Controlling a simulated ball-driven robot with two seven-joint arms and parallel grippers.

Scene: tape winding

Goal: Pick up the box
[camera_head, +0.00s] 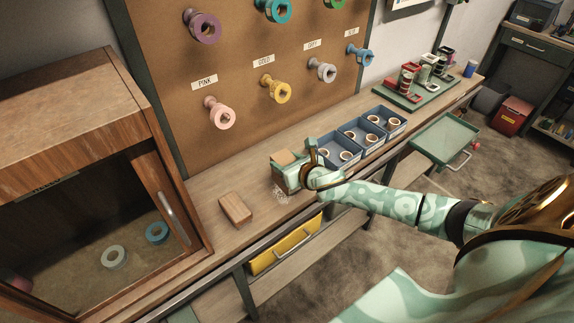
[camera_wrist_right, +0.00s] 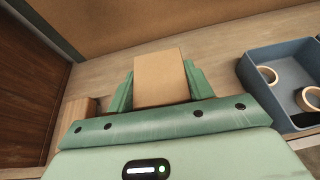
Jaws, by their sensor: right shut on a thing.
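My right gripper (camera_head: 288,172) is over the workbench, left of the blue bins. It is shut on a small tan cardboard box (camera_head: 284,157). In the right wrist view the box (camera_wrist_right: 160,78) sits between the two green fingers (camera_wrist_right: 161,86), one finger on each side, with its flat tan face showing. The lower part of the box is hidden by the gripper, so I cannot tell whether it touches the bench. My left gripper is not in view.
A wooden block (camera_head: 235,209) lies on the bench (camera_head: 208,187) left of the gripper. Blue bins (camera_head: 350,154) with tape rolls stand close on the right. A glass-door cabinet (camera_head: 80,75) stands left. A pegboard (camera_head: 150,45) with tape spools is behind. A yellow drawer (camera_head: 275,257) is below.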

